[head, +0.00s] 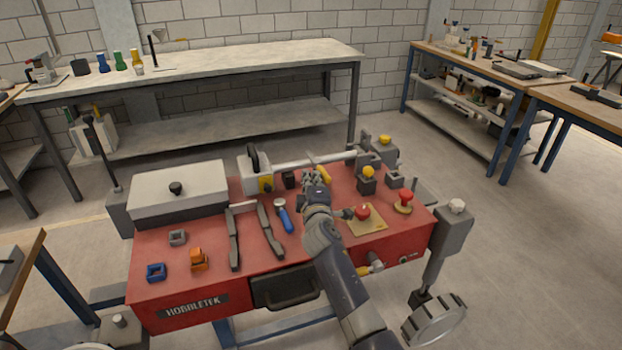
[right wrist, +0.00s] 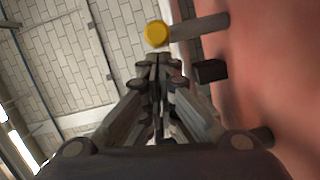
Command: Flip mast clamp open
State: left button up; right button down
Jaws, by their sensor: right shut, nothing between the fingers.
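A pale mast (head: 305,163) lies across the back of the red sandbed bench, between a light grey block with a yellow face (head: 265,184) and dark grey brackets (head: 365,142). I cannot tell for sure which part is the mast clamp; a yellow lever (head: 323,173) sits by the mast near my right gripper. My right gripper (head: 312,177) is shut and empty, just in front of the mast. In the right wrist view its closed fingertips (right wrist: 157,60) are just below a yellow round end (right wrist: 156,33) on a grey bar. Touching or apart is unclear. My left gripper is not in view.
The red bench top (head: 185,245) holds a white lidded box (head: 180,188), a blue-handled tool (head: 284,216), dark grey bars, small blocks and a red knob (head: 362,212) on a tan plate. A yellow-topped post (head: 368,173) stands right of my gripper.

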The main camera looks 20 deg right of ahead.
jog(key=shift+s+d+n+y+p, duration=0.1)
jog(key=shift+d+n+y+p, duration=0.25)
jog(key=shift+p, duration=0.2)
jog(key=shift+s+d+n+y+p, duration=0.2)
jog(key=shift+n+y+p, duration=0.25)
jog(key=shift+y+p, duration=0.4)
